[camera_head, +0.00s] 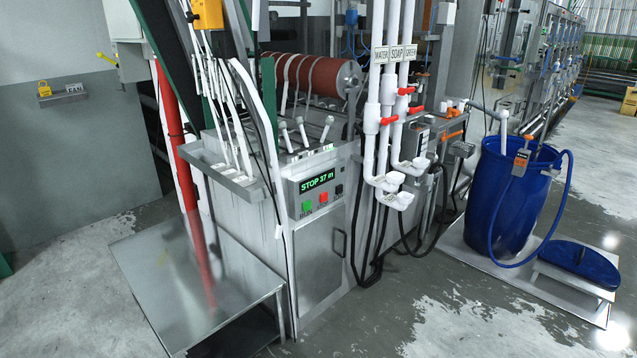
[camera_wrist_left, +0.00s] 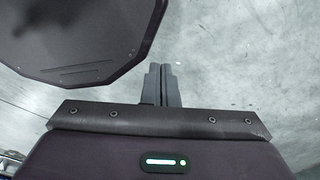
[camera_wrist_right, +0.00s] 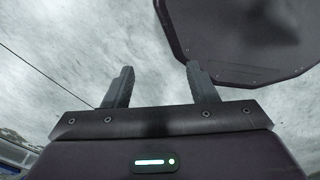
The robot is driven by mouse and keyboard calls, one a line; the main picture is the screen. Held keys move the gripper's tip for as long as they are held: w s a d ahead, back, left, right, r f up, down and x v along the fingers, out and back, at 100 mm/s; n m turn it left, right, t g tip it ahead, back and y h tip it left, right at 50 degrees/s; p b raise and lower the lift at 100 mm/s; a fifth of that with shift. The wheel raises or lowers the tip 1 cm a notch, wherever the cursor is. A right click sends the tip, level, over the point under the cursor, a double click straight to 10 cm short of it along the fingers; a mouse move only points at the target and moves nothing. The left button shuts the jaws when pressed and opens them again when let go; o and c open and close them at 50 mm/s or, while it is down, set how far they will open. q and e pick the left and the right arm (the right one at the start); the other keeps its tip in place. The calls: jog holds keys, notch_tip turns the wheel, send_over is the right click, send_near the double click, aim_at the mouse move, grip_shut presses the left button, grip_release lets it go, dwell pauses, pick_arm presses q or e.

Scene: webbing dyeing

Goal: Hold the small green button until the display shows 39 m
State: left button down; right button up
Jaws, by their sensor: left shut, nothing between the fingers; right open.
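The control panel (camera_head: 318,194) sits on the front of the grey machine in the head view. Its display (camera_head: 318,182) shows "STOP 37 m" in green. Below the display are a small green button (camera_head: 307,206), a red button (camera_head: 323,197) and a black button (camera_head: 339,189). Nothing covers them. My left gripper (camera_wrist_left: 165,70) is shut and empty in the left wrist view. My right gripper (camera_wrist_right: 160,70) is open and empty in the right wrist view. Both point at bare floor, and neither shows in the head view.
A metal platform (camera_head: 185,290) stands left of the panel. White pipes (camera_head: 375,130) with red valve handles rise right of it, with black cables below. A blue barrel (camera_head: 515,205) with a hose and a blue lid (camera_head: 580,260) are further right. The wet floor in front is clear.

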pick_arm(q)
jog(key=shift+w+d+r, duration=0.1)
jog(key=shift+w+d, duration=0.05)
jog(key=shift+w, duration=0.75)
pick_arm(e)
jog(key=shift+w+a, duration=0.3)
jog(key=shift+w, duration=0.45)
pick_arm(q)
jog(key=shift+s, duration=0.1)
jog(key=shift+s, duration=0.45)
pick_arm(e)
jog(key=shift+s, duration=0.35)
jog(key=shift+d, duration=0.25)
pick_arm(q)
jog(key=shift+w, duration=0.1)
